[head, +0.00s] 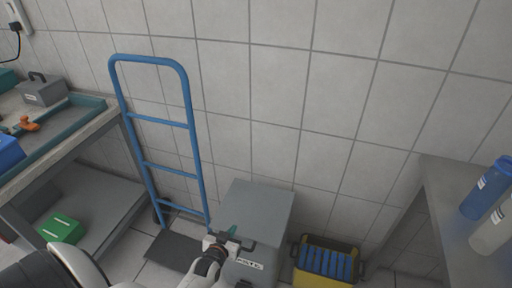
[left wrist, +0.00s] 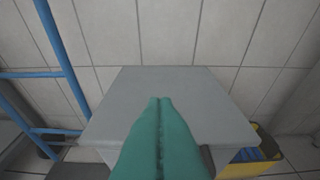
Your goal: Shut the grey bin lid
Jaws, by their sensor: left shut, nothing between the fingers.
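The grey bin (head: 262,205) stands on the floor against the tiled wall, with a white label on its front. Its lid (left wrist: 185,90) shows as a flat grey top and looks down on the bin; whether a small gap is left at the front edge I cannot tell. My left gripper (head: 232,232) is at the front left edge of the lid, near a dark handle. In the left wrist view its teal fingers (left wrist: 160,101) are together and empty, over the lid; contact is unclear. My right gripper is not in view.
A blue hand truck (head: 155,120) stands left of the bin. A yellow crate (head: 318,281) with blue bottles sits close on the right. A workbench (head: 95,125) is at the left, and a grey table (head: 450,205) with bottles at the right.

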